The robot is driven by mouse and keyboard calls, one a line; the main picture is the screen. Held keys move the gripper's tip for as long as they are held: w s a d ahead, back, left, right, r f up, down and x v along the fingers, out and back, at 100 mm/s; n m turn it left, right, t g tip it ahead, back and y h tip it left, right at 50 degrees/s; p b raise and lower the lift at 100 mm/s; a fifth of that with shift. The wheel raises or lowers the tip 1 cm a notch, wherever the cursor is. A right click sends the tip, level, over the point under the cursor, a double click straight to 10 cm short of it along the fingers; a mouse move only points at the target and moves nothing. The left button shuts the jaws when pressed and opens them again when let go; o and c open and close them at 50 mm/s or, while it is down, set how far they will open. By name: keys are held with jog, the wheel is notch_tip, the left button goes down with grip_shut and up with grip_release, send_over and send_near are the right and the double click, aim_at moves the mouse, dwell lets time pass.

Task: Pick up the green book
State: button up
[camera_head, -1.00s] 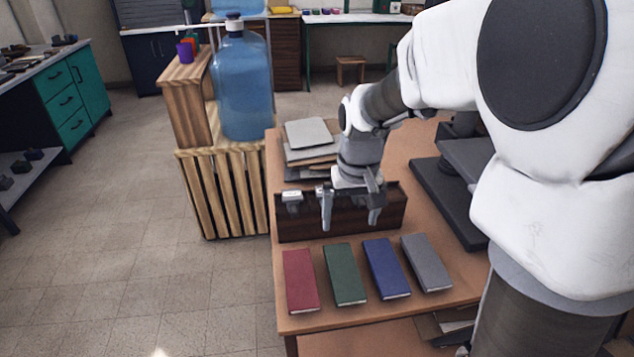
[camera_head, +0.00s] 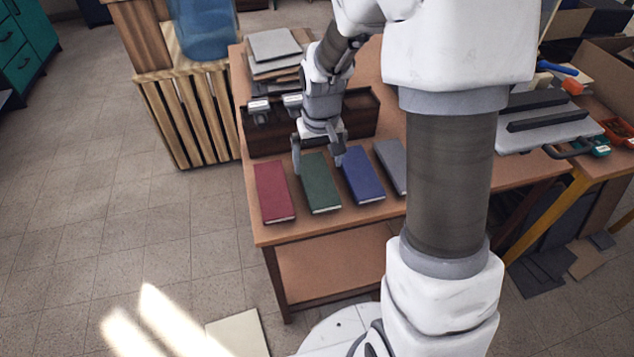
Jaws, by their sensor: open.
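The green book (camera_head: 321,188) lies flat on the brown table (camera_head: 275,234), between a red book (camera_head: 273,192) on its left and a blue book (camera_head: 361,178) on its right. My gripper (camera_head: 318,166) points down with its fingers spread, over the far end of the green book. One finger is near the book's far left corner and the other near its far right side, close to the blue book. The gripper is empty. I cannot tell whether the fingers touch the table or the book.
A grey book (camera_head: 390,165) lies right of the blue one, partly hidden by my arm. A dark wooden box (camera_head: 262,138) stands behind the books. A stack of grey sheets (camera_head: 274,46) lies farther back. A slatted wooden crate (camera_head: 190,118) stands left of the table.

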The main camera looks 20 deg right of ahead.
aim_at(317, 178)
jog(key=f+b, duration=0.2)
jog(key=f, duration=0.3)
jog(key=shift+w+f, duration=0.1)
jog(key=shift+w, duration=0.1)
jog(key=shift+c, duration=0.2)
jog(key=c, duration=1.4)
